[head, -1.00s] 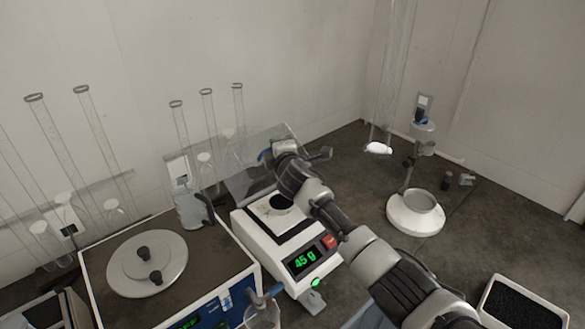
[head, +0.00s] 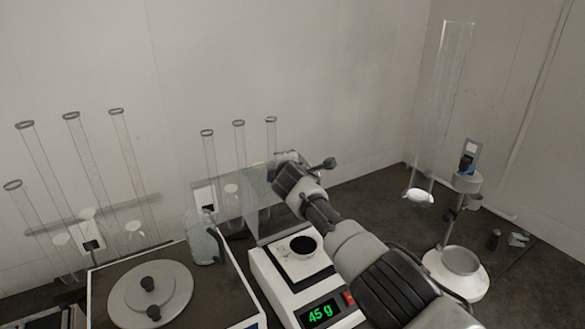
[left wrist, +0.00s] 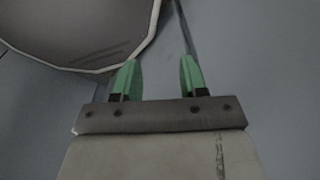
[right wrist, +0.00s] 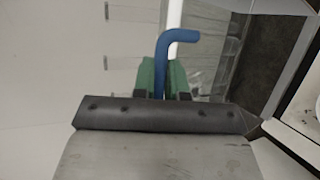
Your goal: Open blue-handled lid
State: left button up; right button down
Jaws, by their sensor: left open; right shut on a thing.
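The blue handle (right wrist: 178,37) is a bent blue rod. In the right wrist view it sits between the green fingertips of my right gripper (right wrist: 162,72), which is shut on it. The clear lid (head: 262,222) stands raised, close to upright, at the back of the white balance (head: 275,292). In the head view my right arm reaches over the balance to the lid's top, and the handle is hidden there. The balance pan area with a dark round opening (head: 303,246) is uncovered. My left gripper (left wrist: 157,76) is open and empty in the left wrist view.
Left of the balance is a brown-topped machine with a round grey lid (head: 150,294) and a glass jug (head: 204,240). Several glass tubes (head: 90,155) stand along the wall. A stand with a white bowl (head: 457,268) is at the right.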

jog(key=shift+w, duration=0.15)
jog(key=shift+f, duration=0.1)
dwell(0.3)
jog(key=c, duration=1.4)
grip_release()
jog(key=shift+c, duration=0.2)
jog(key=shift+a, duration=0.1)
